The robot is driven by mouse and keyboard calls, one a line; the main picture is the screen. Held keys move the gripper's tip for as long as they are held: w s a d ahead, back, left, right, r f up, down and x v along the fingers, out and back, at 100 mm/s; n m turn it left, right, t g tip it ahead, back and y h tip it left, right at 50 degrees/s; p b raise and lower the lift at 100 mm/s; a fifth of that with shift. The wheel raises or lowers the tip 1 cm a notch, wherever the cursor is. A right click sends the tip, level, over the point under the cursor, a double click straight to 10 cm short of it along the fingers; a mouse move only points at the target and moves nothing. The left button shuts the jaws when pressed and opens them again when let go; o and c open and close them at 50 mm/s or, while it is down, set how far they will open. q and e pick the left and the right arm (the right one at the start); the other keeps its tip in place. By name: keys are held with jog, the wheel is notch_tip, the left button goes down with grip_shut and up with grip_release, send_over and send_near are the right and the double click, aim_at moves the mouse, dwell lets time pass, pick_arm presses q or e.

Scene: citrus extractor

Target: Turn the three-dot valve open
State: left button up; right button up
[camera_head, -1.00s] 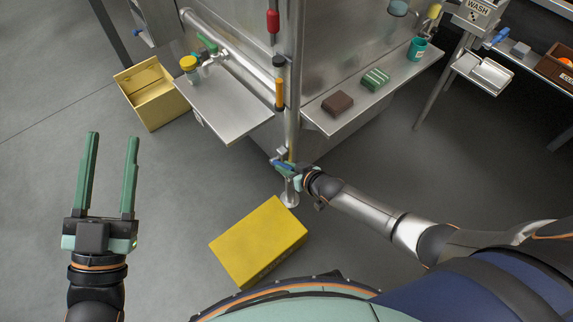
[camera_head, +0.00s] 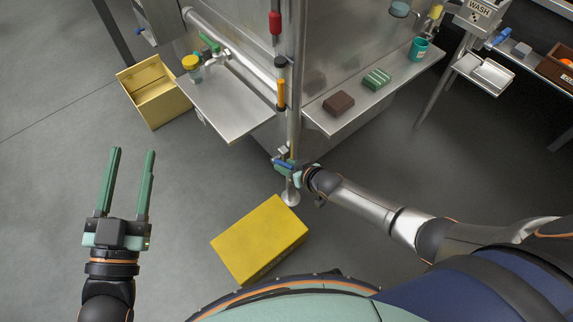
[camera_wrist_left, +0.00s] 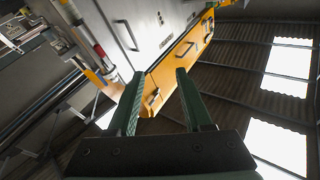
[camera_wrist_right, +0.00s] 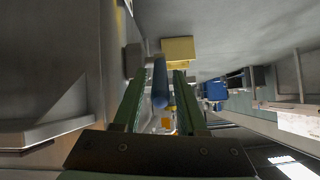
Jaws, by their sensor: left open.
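A blue valve handle (camera_head: 283,164) sits low on the vertical steel pipe in the head view, partly hidden by my right gripper (camera_head: 286,167). In the right wrist view the blue handle (camera_wrist_right: 160,82) lies between the green fingers of my right gripper (camera_wrist_right: 158,74), which are apart with a gap visible around it. I cannot make out dot marks on this valve. A green-handled valve (camera_head: 209,43) is on the upper left pipe, its marks also unreadable. My left gripper (camera_head: 133,150) is open and empty over the floor at left, away from the valves.
A yellow box (camera_head: 260,240) lies on the floor in front of the pipe. An open yellow bin (camera_head: 155,92) stands at left. Steel shelves (camera_head: 232,112) carry a yellow-lidded jar (camera_head: 192,68), a brown block (camera_head: 338,103) and a green block (camera_head: 377,79).

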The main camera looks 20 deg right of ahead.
jog(key=shift+o, duration=0.6)
jog(key=shift+s+r, duration=0.15)
jog(key=shift+r, duration=0.05)
jog(key=p+v, duration=0.4)
jog(key=v, duration=0.3)
jog(key=shift+s+d+r+p, duration=0.1)
jog(key=shift+s+d+p, duration=0.1)
jog(key=shift+p, duration=0.15)
pick_arm(q)
jog(key=s+f+n+g+y+p, duration=0.1)
jog(key=s+f+g, duration=0.2)
jog(key=f, duration=0.7)
jog(key=s+f+n+g+y+p, duration=0.1)
jog(key=s+f+n+g+y, duration=0.1)
jog(key=s+f+g, duration=0.2)
jog(key=shift+s+f+n+g+y, duration=0.3)
jog(key=shift+f+g, duration=1.5)
jog(key=shift+f, duration=1.9)
pick_arm(e)
jog(key=shift+v, duration=2.25)
